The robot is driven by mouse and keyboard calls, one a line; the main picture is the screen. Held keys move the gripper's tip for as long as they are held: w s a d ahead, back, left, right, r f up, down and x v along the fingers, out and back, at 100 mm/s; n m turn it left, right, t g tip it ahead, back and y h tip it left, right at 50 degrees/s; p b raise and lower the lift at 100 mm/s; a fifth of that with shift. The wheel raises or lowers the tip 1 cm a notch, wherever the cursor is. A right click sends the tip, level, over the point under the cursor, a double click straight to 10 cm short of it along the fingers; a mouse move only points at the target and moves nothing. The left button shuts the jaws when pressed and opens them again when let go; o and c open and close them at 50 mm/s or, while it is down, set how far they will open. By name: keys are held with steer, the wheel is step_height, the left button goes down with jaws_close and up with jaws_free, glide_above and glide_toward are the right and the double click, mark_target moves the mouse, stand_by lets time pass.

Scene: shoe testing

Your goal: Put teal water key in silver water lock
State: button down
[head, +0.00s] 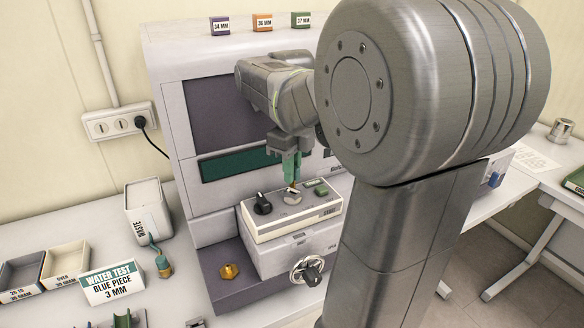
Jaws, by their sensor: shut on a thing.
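The teal water key (290,167) hangs upright, pointing down, below my gripper (286,150). My gripper is shut on its upper part. The key's brass tip sits at the silver water lock (293,198), a small silver fitting on top of the light control box (270,226). I cannot tell whether the tip is in the lock or just above it. My arm hides part of the machine to the right.
A brass hex fitting (230,271) sits on the dark base. A teal and brass piece (162,264) lies near the waste bin (148,209). A water test sign (112,283) stands at front left.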

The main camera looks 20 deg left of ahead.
steer(key=shift+f+b, duration=0.75)
steer(key=shift+f, duration=0.75)
steer(key=c, duration=1.4)
jaws_free()
steer(key=shift+o, duration=0.2)
steer(key=shift+r, duration=0.1)
step_height(320, 180, up, 7)
steer(key=shift+r+b, duration=0.15)
steer(key=shift+b, duration=0.15)
